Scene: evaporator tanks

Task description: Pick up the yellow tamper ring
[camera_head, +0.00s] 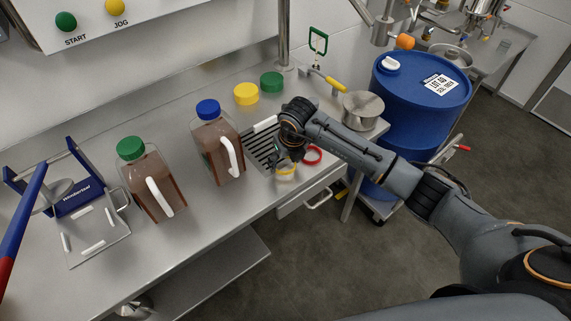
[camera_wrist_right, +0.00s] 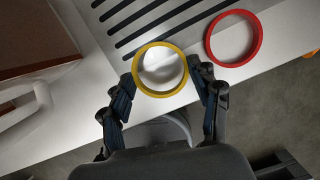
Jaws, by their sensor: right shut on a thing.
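The yellow tamper ring (camera_wrist_right: 137,82) is between the fingertips of my right gripper (camera_wrist_right: 160,88) in the right wrist view. The fingers touch it from both sides and are shut on it. In the head view the yellow ring (camera_head: 286,176) shows below my right gripper (camera_head: 289,160), near the front edge of the counter. I cannot tell whether the ring is still touching the counter. My left gripper is not in view.
A red ring (camera_wrist_right: 257,52) lies just right of the yellow one, by the slotted drain (camera_head: 262,148). Jugs with a blue cap (camera_head: 207,109) and a green cap (camera_head: 130,148) stand left. A metal pot (camera_head: 362,109) and blue drum (camera_head: 420,100) are right.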

